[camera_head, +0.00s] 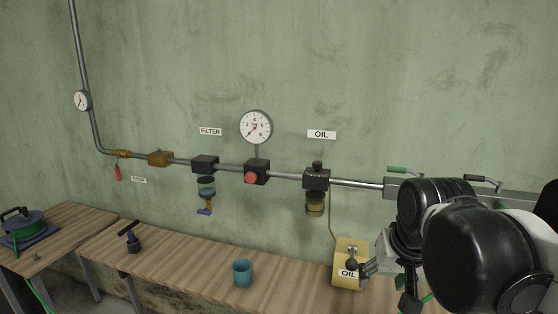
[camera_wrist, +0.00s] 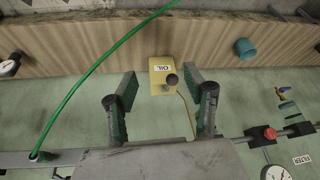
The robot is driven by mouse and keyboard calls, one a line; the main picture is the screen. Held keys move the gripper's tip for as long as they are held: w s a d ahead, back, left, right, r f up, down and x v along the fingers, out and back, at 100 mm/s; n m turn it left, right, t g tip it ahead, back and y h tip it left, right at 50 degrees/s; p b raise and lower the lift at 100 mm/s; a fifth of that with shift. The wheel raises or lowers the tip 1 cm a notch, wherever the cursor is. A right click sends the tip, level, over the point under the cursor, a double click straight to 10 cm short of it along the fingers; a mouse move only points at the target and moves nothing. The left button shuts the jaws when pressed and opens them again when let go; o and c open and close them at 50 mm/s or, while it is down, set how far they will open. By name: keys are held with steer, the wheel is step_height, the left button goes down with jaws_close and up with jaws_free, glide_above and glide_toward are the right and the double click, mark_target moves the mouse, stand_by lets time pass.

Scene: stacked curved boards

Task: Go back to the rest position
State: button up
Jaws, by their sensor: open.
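My gripper (camera_head: 368,268) is at the lower right of the head view, in front of the wall and close to the yellow oil can (camera_head: 347,250). In the wrist view my gripper (camera_wrist: 162,90) has its two green-padded fingers spread wide apart with nothing held between them. The oil can (camera_wrist: 161,68) shows beyond the fingertips, upside down in that view, standing on the wooden bench with its dark knob toward me. In the head view my gripper and arm partly cover the can's right side. I cannot tell the exact gap between fingers and can.
A wooden bench (camera_head: 185,264) runs along the wall with a teal cup (camera_head: 242,272) and a dark valve tool (camera_head: 132,238). A pipe carries a filter (camera_head: 205,165), a gauge (camera_head: 256,127) and an oiler (camera_head: 316,180). A green hose (camera_wrist: 96,70) crosses the wrist view.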

steer(key=s+f+n+t, duration=0.1)
steer(key=s+f+t, duration=0.1)
steer(key=s, duration=0.6)
steer(key=shift+f+t, duration=0.3)
steer(key=shift+f, duration=0.25)
steer(key=shift+r, duration=0.1)
steer(key=shift+c, duration=0.5)
